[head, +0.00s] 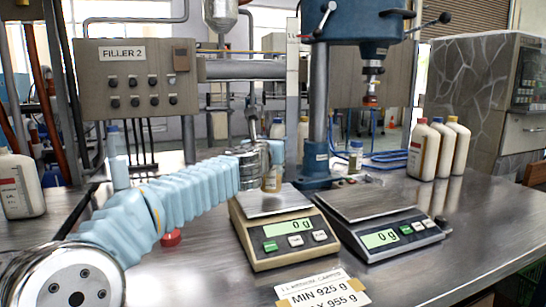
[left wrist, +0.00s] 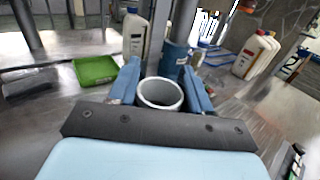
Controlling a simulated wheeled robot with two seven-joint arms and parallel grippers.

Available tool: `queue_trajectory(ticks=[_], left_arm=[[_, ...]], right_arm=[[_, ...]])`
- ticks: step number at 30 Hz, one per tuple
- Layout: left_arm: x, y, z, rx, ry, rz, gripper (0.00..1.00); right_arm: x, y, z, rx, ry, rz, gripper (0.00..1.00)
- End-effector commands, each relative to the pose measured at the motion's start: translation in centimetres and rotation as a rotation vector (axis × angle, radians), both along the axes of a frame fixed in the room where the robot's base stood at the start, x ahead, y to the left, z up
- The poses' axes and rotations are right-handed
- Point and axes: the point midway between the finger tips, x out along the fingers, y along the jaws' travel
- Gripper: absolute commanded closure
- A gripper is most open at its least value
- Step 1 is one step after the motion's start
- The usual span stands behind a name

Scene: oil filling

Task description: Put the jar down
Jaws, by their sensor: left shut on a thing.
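My left gripper (head: 265,158) reaches in from the left and is shut on the jar (head: 271,182), whose lower part shows amber below the fingers. In the left wrist view the jar (left wrist: 160,94) is upright and open-topped with a pale rim, between the blue fingers of my left gripper (left wrist: 160,88). In the head view the jar is at the back edge of the left scale (head: 282,228); I cannot tell whether it touches anything below. That scale reads 0 g. My right gripper is in neither view.
A second scale (head: 385,238), also at 0 g, stands to the right. A small capped jar (head: 355,158) is behind it, near the blue press (head: 318,165). White bottles (head: 424,150) stand at the right. A green tray (left wrist: 95,69) lies left in the wrist view.

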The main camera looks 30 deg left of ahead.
Motion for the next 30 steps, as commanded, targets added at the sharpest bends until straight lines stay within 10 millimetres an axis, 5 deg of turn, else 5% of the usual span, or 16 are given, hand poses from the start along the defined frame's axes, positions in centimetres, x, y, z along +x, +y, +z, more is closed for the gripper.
queue_trajectory(ticks=[3, 14, 15, 18, 30], left_arm=[[-0.08, 0.01, -1.73, 0.0, -0.001, 0.001, 1.0], [-0.07, -0.01, -1.88, -0.001, -0.001, 0.001, 1.0], [-0.07, -0.02, -1.74, -0.001, -0.001, 0.001, 0.46], [-0.07, -0.02, -1.73, -0.001, -0.001, 0.001, 0.3], [-0.56, -0.13, -1.59, 0.0, -0.002, 0.001, 0.26]], right_arm=[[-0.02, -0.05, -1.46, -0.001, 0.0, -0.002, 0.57], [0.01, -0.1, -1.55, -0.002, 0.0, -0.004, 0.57], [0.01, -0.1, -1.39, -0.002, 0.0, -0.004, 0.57], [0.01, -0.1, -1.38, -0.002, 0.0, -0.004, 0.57], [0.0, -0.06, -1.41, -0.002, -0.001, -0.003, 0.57]])
